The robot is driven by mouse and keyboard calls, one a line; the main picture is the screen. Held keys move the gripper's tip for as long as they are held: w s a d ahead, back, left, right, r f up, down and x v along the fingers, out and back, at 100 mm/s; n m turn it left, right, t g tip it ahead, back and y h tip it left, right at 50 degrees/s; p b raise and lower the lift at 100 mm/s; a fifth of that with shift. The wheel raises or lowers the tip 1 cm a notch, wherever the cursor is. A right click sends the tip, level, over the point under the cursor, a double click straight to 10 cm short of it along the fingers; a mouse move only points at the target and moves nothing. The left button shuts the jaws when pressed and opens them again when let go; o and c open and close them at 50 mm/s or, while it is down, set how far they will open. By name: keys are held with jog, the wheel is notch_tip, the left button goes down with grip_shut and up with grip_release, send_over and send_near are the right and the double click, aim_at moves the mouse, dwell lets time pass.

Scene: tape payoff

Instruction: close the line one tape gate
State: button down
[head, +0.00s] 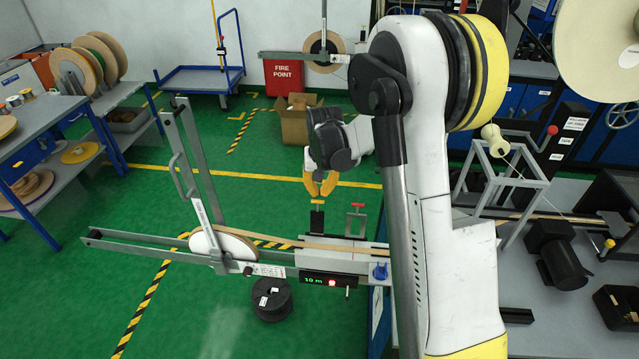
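My gripper (320,186), with yellow fingers, points down near the middle of the picture. It is just above an upright black plate (317,221) with a short yellow bar (317,202) on top. Whether the fingers touch the bar, or how far apart they are, is not clear. To the right stands a similar grey upright (355,225) with a red bar (358,205). I cannot tell which is the line one gate. A tan tape (300,242) runs from a pale reel (222,247) rightwards past both uprights, behind my arm.
A display box (318,280) reads 10 m beside a red light. A grey frame (130,243) with a raised arm (200,165) holds the reel. A black spool (271,299) lies on the floor. A cardboard box (293,125) stands behind. Green floor is open at left.

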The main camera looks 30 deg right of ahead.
jog(key=shift+s+a+r, duration=0.15)
jog(key=shift+s+a, duration=0.15)
jog(key=shift+s, duration=0.4)
jog(key=s+a+t+h+b, duration=0.3)
jog(key=s+a+t+b, duration=0.3)
jog(key=s, duration=0.3)
jog(key=s+a+f+b, duration=0.1)
jog(key=s+f+b, duration=0.1)
jog(key=f+b, duration=0.2)
jog(key=s+a+f+g+b, duration=0.1)
jog(key=s+a+f+b, duration=0.1)
jog(key=f+b, duration=0.3)
jog(key=shift+s+a+f, duration=0.3)
jog(key=shift+s+f, duration=0.25)
jog(key=shift+s, duration=0.05)
dwell(0.3)
dwell(0.4)
